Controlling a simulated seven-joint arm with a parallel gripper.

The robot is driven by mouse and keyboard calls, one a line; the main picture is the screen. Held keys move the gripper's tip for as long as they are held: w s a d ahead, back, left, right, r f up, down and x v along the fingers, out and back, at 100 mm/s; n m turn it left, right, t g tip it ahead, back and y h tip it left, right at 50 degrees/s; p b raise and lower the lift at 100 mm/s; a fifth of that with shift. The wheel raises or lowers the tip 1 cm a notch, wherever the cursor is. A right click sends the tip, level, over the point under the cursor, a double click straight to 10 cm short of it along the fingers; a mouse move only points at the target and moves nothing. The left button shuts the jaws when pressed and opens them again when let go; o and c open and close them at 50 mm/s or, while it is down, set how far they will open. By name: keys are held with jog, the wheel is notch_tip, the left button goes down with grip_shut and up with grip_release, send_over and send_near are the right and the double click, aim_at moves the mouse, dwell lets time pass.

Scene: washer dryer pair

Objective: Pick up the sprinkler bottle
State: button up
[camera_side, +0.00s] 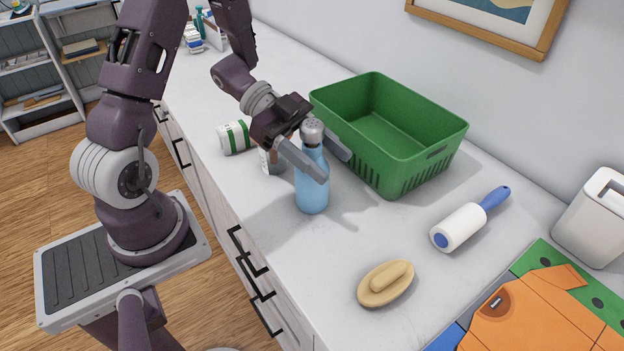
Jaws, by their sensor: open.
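The sprinkler bottle (312,185) is light blue with a grey perforated cap. It stands upright on the white counter, near the counter's front edge. My gripper (325,166) is open, with one finger in front of the bottle's upper body and the other to its right and behind. The bottle's upper part is between the fingers. I cannot tell whether either finger touches it. The near finger hides part of the bottle below its cap.
A green basket (420,115) stands close behind and right of the bottle. A white-green can (235,137) and a partly hidden grey container (272,163) are at left. A lint roller (460,226), a tan brush (386,284) and folded clothes (535,315) lie on the right.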

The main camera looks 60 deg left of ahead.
grip_shut()
dwell(1.4)
